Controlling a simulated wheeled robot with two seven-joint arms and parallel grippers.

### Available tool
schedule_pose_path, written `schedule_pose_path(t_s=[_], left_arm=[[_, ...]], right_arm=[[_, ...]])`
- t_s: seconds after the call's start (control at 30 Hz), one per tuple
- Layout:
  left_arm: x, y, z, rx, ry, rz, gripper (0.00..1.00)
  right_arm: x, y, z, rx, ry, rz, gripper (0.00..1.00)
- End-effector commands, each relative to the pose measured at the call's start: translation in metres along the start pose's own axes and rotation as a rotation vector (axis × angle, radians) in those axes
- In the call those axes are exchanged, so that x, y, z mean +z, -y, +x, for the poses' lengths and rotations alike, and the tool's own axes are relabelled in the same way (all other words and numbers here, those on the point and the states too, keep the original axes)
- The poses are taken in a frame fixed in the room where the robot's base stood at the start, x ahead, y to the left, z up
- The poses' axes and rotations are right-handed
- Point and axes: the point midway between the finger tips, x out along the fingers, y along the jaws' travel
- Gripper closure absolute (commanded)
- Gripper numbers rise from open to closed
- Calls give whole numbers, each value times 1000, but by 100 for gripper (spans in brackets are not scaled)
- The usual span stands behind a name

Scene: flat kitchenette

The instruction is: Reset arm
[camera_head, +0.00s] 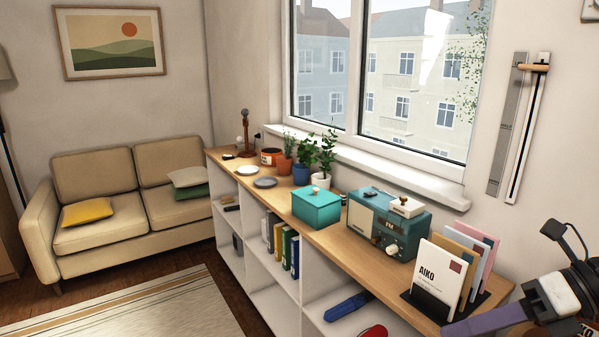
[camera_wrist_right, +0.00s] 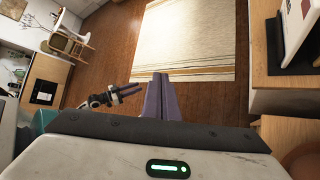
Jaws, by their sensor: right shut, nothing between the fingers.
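My right gripper (camera_head: 452,329) comes in at the lower right of the head view, its purple fingers pointing left in front of the shelf unit's near end. In the right wrist view its two purple fingers (camera_wrist_right: 161,80) lie together, shut, with nothing held, above the wooden floor. The left arm is out of the head view.
The low shelf unit (camera_head: 333,238) runs under the window. Near its right end stand a card holder (camera_head: 428,307) with an "AIKO" card (camera_head: 437,272), a teal radio (camera_head: 383,227) and a teal box (camera_head: 316,208). A rug (camera_head: 140,310) lies on open floor before the sofa (camera_head: 120,200).

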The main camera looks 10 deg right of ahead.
Motion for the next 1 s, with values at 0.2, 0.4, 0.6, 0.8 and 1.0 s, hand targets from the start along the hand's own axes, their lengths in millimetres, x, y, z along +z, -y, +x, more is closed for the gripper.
schedule_pose_path(t_s=[0.2, 0.4, 0.6, 0.8, 1.0], left_arm=[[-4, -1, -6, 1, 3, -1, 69], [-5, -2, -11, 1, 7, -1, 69], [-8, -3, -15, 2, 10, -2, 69], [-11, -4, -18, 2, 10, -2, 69], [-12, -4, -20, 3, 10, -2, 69]], right_arm=[[0, 47, 22, 214, 422, 570, 100], [-40, 110, 49, 333, 733, 1153, 100], [-128, 153, 107, 386, 946, 1791, 100], [-226, 138, 189, 368, 1014, 2401, 100], [-273, 102, 240, 327, 982, 2732, 100]])
